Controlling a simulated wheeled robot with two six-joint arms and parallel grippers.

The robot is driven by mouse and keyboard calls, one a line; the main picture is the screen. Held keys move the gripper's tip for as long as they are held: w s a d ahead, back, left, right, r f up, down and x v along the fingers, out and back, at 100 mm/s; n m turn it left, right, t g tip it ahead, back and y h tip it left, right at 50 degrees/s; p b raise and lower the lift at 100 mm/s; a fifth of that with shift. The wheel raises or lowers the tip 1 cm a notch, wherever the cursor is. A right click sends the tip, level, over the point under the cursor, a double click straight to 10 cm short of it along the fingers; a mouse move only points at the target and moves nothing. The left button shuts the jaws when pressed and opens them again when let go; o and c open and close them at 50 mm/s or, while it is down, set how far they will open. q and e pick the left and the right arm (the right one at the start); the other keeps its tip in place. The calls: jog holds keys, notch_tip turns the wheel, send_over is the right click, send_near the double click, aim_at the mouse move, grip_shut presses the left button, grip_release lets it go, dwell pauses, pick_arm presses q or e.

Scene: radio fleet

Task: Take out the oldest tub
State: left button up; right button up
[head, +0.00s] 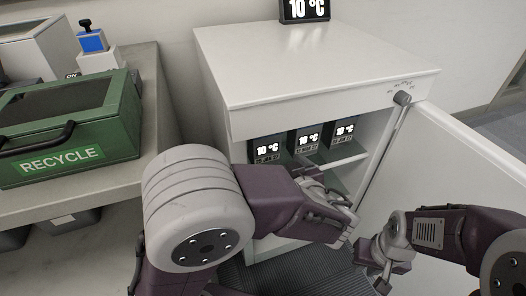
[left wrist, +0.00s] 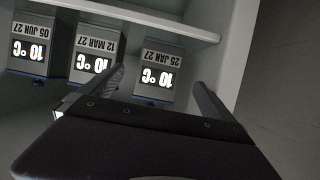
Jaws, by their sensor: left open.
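Three dark tubs stand in a row on a shelf in the open white fridge, each showing 10 °C. In the left wrist view the picture is upside down. The tub dated 25 JAN 27 (left wrist: 158,72) is at the right, 12 MAR 27 (left wrist: 92,56) in the middle, 05 JUN 27 (left wrist: 33,48) at the left. In the head view the left tub (head: 267,150) is the 25 JAN one. My left gripper (left wrist: 158,80) is open, its fingers spread to either side of the 25 JAN tub. Contact cannot be told. My right gripper (head: 372,267) is by the fridge door; its jaws are unclear.
The fridge (head: 300,62) has its door (head: 450,160) swung open to the right. A 10 °C display (head: 304,9) stands on top. A green RECYCLE box (head: 75,130) sits on the counter (head: 150,75) at left, with a blue-topped device (head: 94,45) behind it.

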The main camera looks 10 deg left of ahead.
aim_at(268, 149)
pick_arm(q)
jog(key=w+a, duration=0.2)
jog(key=w, duration=0.1)
jog(key=w+a, duration=0.1)
jog(key=shift+w+b, duration=0.3)
jog(key=shift+b, duration=0.1)
jog(key=x, duration=0.2)
jog(key=b+x, duration=0.1)
jog(key=x, duration=0.1)
jog(key=b+x, duration=0.1)
jog(key=x, duration=0.1)
jog(key=shift+a+r, duration=0.15)
jog(key=shift+r, duration=0.3)
jog(key=shift+r, duration=0.1)
jog(key=c, duration=1.6)
jog(key=shift+r, duration=0.15)
jog(key=shift+r+p, duration=1.3)
jog(key=shift+r, duration=0.5)
jog(key=s+d+p, duration=0.1)
jog(key=s+d, duration=0.2)
jog(key=s, duration=0.2)
jog(key=s+d+p, duration=0.1)
jog(key=s+d, duration=0.2)
jog(key=s, duration=0.2)
jog(key=s+d+p, duration=0.1)
jog(key=s+d, duration=0.3)
jog(key=s, duration=0.1)
jog(key=shift+d+f, duration=0.1)
jog(key=shift+f, duration=0.1)
